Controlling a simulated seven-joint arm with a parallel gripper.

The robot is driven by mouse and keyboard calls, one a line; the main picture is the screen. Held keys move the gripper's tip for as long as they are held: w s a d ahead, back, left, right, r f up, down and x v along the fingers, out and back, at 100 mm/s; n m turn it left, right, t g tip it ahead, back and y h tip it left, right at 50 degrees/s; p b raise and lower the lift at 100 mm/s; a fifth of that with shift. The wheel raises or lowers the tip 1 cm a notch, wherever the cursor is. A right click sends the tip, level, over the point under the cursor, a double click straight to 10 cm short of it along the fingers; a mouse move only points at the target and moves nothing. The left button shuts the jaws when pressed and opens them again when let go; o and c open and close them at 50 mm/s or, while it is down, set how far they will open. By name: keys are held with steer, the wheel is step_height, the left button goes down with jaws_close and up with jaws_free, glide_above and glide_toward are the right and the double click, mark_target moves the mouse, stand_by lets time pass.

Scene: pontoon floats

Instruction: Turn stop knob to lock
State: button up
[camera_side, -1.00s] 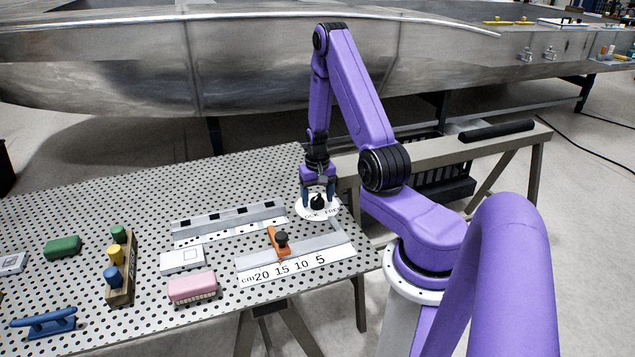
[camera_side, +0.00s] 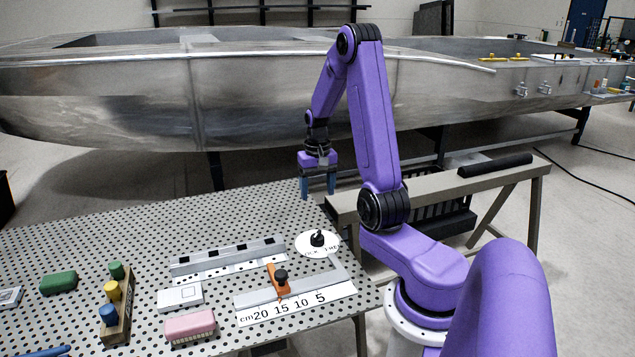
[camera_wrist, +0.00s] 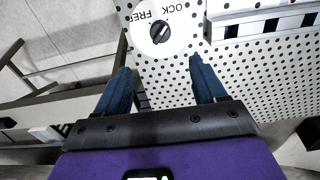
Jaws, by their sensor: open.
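The stop knob (camera_side: 317,238) is black and stands on a white round dial (camera_side: 302,248) near the right end of the perforated table. In the wrist view the knob (camera_wrist: 159,32) shows at the top, on the dial (camera_wrist: 143,45) with "FREE" at its left and a partly cut-off "LOCK" above. I cannot tell for sure which word the knob points at. My gripper (camera_side: 317,190) is open and empty, raised clear above the knob. In the wrist view its two blue fingers (camera_wrist: 160,72) are spread apart, with bare table between them.
A metal rail (camera_side: 228,257) lies left of the dial. A ruler (camera_side: 290,308) with an orange slider (camera_side: 277,280) lies in front. A white box (camera_side: 180,297), pink block (camera_side: 190,326) and peg holder (camera_side: 122,312) stand further left. A hull (camera_side: 250,100) rises behind.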

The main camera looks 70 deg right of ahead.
steer(key=shift+r, duration=0.95)
steer(key=a+r+n, duration=0.2)
steer(key=a+n, duration=0.3)
steer(key=a, duration=0.6)
steer(key=a+r+n, duration=0.2)
steer(key=a+n, duration=0.3)
steer(key=a, duration=0.6)
steer(key=s+a+r+n, duration=0.1)
steer(key=s+a+n, duration=0.4)
steer(key=s, duration=0.4)
steer(key=s+a+n, duration=0.5)
steer(key=s+n, duration=0.1)
steer(key=s, duration=0.3)
steer(key=shift+a+r+n, duration=0.25)
steer(key=shift+r+n, duration=0.1)
steer(key=shift+n, duration=0.05)
